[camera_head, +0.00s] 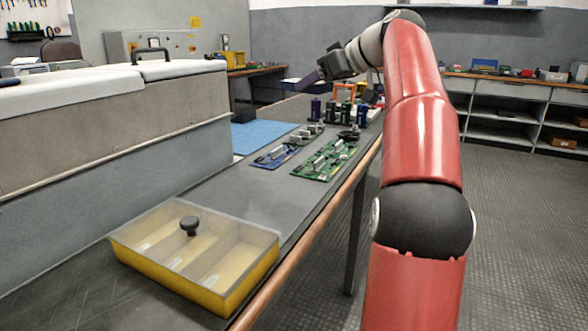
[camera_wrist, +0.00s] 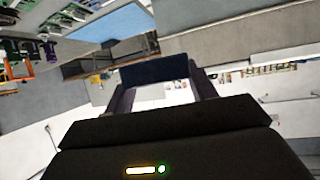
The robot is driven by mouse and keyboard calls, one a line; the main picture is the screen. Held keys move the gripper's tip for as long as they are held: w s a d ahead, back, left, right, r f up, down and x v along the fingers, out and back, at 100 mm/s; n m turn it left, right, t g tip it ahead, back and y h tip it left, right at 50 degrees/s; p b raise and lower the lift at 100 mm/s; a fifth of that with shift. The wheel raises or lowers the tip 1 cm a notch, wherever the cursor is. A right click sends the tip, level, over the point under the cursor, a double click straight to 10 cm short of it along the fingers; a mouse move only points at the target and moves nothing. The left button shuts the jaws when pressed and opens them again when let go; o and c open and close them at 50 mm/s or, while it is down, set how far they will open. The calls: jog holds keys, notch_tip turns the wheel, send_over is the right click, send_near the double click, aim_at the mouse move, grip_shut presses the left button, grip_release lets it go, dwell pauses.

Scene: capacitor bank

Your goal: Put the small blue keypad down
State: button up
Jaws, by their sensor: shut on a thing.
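The small blue keypad (camera_wrist: 153,68) shows in the wrist view as a dark navy block across the ends of my gripper's two fingers. My gripper (camera_wrist: 162,88) is shut on it, with one finger at each side. In the head view my gripper (camera_head: 318,76) is raised above the far part of the workbench (camera_head: 240,190), tilted toward the left. A dark purplish piece shows at its end there, but I cannot tell keypad from finger. The keypad's front face is hidden. It is held in the air, apart from the bench.
A blue mat (camera_head: 258,137) lies on the bench below and left of my gripper. Green (camera_head: 325,160) and blue (camera_head: 275,155) circuit boards, dark cylinders (camera_head: 331,112) and an orange frame (camera_head: 344,90) stand nearby. A yellow compartment box (camera_head: 190,284) sits at the near end.

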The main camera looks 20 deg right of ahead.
jog(key=w+a+f+n+g+y+b, duration=0.1)
jog(key=w+a+f+n+y, duration=0.1)
jog(key=w+a+f, duration=0.3)
jog(key=b, duration=0.7)
send_near(279, 187)
jog(key=shift+n, duration=0.3)
jog(key=w+a+r, duration=0.2)
jog(key=w, duration=0.1)
jog(key=shift+w+a+r, duration=0.1)
jog(key=shift+w+r, duration=0.15)
jog(key=shift+r, duration=0.15)
jog(key=shift+f+b, duration=0.3)
jog(key=shift+f, duration=2.1)
jog(key=shift+f, duration=0.2)
jog(key=o, duration=1)
jog(key=shift+r, duration=0.1)
